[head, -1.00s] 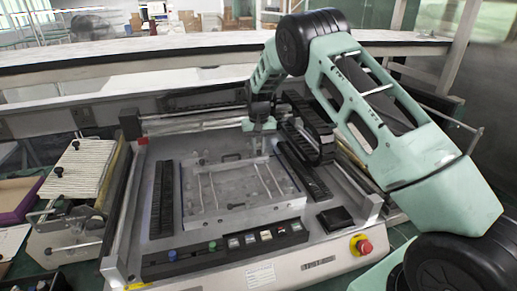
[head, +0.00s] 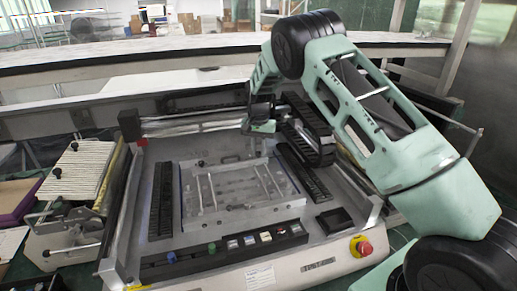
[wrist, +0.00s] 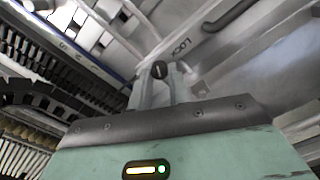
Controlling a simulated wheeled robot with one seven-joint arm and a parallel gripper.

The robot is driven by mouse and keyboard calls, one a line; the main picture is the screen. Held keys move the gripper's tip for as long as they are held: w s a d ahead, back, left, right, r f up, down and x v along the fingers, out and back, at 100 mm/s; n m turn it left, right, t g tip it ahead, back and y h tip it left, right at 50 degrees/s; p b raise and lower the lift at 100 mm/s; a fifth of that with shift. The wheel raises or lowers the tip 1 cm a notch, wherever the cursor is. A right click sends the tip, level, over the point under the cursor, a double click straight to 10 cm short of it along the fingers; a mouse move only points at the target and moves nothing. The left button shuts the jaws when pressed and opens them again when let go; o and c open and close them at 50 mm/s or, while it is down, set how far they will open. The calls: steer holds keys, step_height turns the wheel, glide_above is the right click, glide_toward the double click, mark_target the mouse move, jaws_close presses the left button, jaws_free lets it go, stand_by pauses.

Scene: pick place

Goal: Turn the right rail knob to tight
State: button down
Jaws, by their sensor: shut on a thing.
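The right rail knob (wrist: 159,68) is a small dark round knob with a pale mark across its face. It shows in the wrist view between my fingertips. My gripper (wrist: 160,76) is shut on it, one finger on each side. Lettering that appears to read "LOCK" is on the grey metal just to the knob's upper right. In the head view my gripper (head: 262,126) is at the back of the machine, by the upper end of the right dark rail (head: 302,171). The knob is too small or hidden to make out there.
The machine's flat bed (head: 230,187) lies in front of my gripper, with a button panel (head: 222,250) at its front edge. A red emergency stop (head: 363,247) is at the front right. A black cable chain (head: 305,135) runs close beside my arm.

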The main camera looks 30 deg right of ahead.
mark_target(259, 152)
steer(key=c, duration=1.3)
jaws_free()
step_height(259, 152, up, 18)
steer(key=b, duration=0.3)
steer(key=shift+f, duration=0.25)
steer(key=s+a+n+y, duration=0.2)
steer(key=s+a+n, duration=0.6)
steer(key=s+a, duration=1.2)
steer(key=s+a+f+n, duration=0.1)
steer(key=s+f+n, duration=0.1)
steer(key=s, duration=0.6)
steer(key=s+a+f+n+h, duration=0.1)
steer(key=s+f+n, duration=0.1)
steer(key=s, duration=0.6)
steer(key=s+a+f+n, duration=0.1)
steer(key=s+n, duration=0.3)
steer(key=s, duration=0.5)
steer(key=shift+a+f, duration=0.35)
steer(key=shift+f, duration=0.55)
